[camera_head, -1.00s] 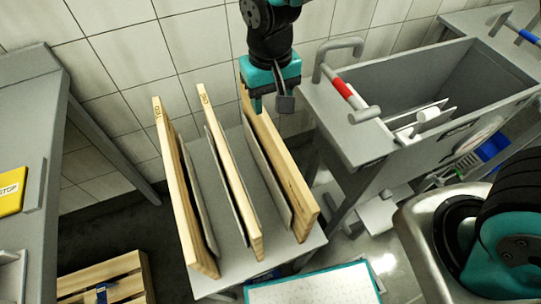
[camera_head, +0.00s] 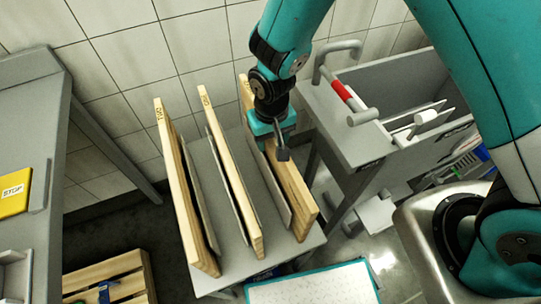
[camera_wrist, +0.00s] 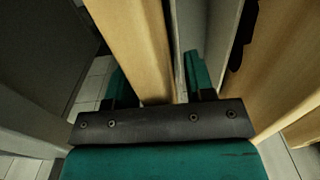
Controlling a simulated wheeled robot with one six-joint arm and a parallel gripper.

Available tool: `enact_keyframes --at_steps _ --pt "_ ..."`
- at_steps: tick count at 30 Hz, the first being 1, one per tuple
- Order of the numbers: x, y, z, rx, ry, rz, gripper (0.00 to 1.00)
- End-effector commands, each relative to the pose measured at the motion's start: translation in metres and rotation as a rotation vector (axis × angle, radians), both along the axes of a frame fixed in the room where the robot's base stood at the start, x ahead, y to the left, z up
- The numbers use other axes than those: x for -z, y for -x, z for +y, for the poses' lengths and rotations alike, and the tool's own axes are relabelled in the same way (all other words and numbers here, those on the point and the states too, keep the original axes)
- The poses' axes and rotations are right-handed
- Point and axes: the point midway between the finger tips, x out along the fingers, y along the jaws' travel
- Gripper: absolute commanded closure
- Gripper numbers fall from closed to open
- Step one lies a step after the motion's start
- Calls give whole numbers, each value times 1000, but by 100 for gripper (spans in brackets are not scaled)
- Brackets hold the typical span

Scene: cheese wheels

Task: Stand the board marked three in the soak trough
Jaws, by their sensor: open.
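Three wooden boards stand on edge between grey dividers in a rack (camera_head: 222,190). The left board (camera_head: 183,190) appears marked TWO. The middle board (camera_head: 232,180) has a mark too small to read surely. My gripper (camera_head: 275,148) is open, low at the right board's upper edge. In the wrist view, the open jaws (camera_wrist: 158,82) stand on either side of a board (camera_wrist: 140,40), with a grey divider beside it. A grey trough (camera_head: 355,137) is to the right, partly hidden by my arm.
A yellow STOP sign (camera_head: 14,192) lies on the left bench. A wooden crate (camera_head: 110,275) and a teal-edged panel (camera_head: 312,287) lie low in front.

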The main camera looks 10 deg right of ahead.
Motion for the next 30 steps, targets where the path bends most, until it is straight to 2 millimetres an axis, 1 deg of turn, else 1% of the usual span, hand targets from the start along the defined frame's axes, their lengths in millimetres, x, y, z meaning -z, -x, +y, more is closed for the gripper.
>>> enact_keyframes --at_steps 3,4,5,6,8,9,10,30 --pt "0 0 0 0 0 -1 51" --pt "0 0 0 0 0 -1 56" --pt "0 0 0 0 0 -1 63" --pt "0 0 0 0 0 -1 72" --pt "0 0 0 0 0 -1 86" --pt "0 0 0 0 0 -1 95" --pt "0 0 0 0 0 -1 100" --pt "-1 0 1 -1 -1 -1 100"
